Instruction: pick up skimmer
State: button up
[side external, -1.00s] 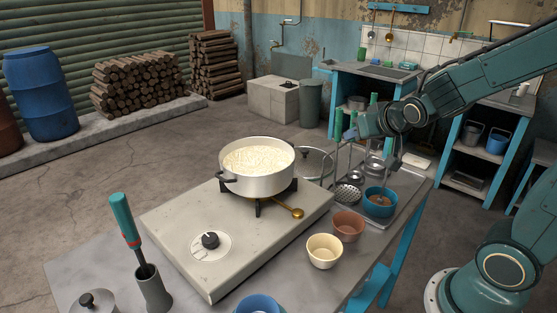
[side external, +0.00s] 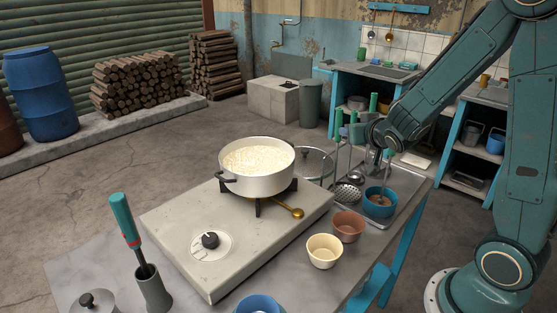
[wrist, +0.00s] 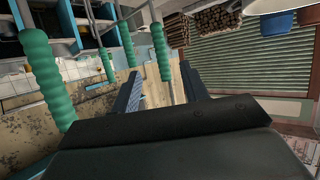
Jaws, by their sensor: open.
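The skimmer (side external: 347,191) has a round perforated head, low beside the pot in the side view. A thin shaft rises from it toward a group of upright green handles; I cannot tell for sure which handle is its own. My gripper (side external: 346,131) is at the height of these handles, its fingers pointing left among them. Contact is not visible. More green handles stand to the left in that view.
A white pot of milk (side external: 257,185) stands on the stove (side external: 190,225), left of the utensils. A glass lid (side external: 315,162) is behind it. A blue bowl (side external: 380,207), a brown bowl (side external: 347,232) and a cream bowl (side external: 324,258) stand along the right side.

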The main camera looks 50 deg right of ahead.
aim_at(336, 128)
jog(key=x, duration=0.8)
jog(key=shift+x, duration=2.55)
jog(key=shift+a, duration=0.1)
jog(key=shift+c, duration=0.5)
grip_shut()
